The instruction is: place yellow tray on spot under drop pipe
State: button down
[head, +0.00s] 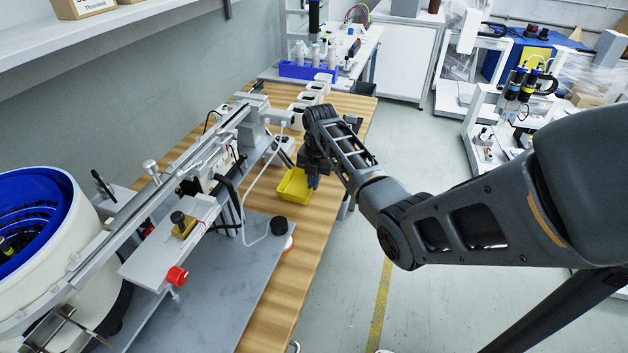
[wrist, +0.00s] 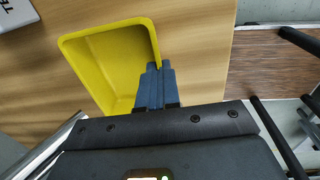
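The yellow tray (head: 295,186) is an open, empty-looking bin at the wooden table, beside the right edge of the feeder machine. It fills the upper left of the wrist view (wrist: 108,62). My gripper (head: 313,180) is at the tray's right side. In the wrist view its two blue-grey fingers (wrist: 156,85) are close together with the tray's side wall running between them. I cannot tell whether the tray touches the table. A thin bent pipe (head: 256,180) comes down from the machine just left of the tray. The spot under it is not clearly visible.
The feeder machine with a grey base plate (head: 235,285) and a blue-lined bowl (head: 35,215) takes up the left. Several white containers (head: 312,95) stand farther back. Bare wooden table (head: 285,290) runs along the right edge.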

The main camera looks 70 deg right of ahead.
jog(key=shift+f, duration=0.15)
jog(key=c, duration=1.4)
grip_release()
jog(key=shift+o, duration=0.2)
notch_tip(320, 180, up, 12)
jog(key=s, duration=0.1)
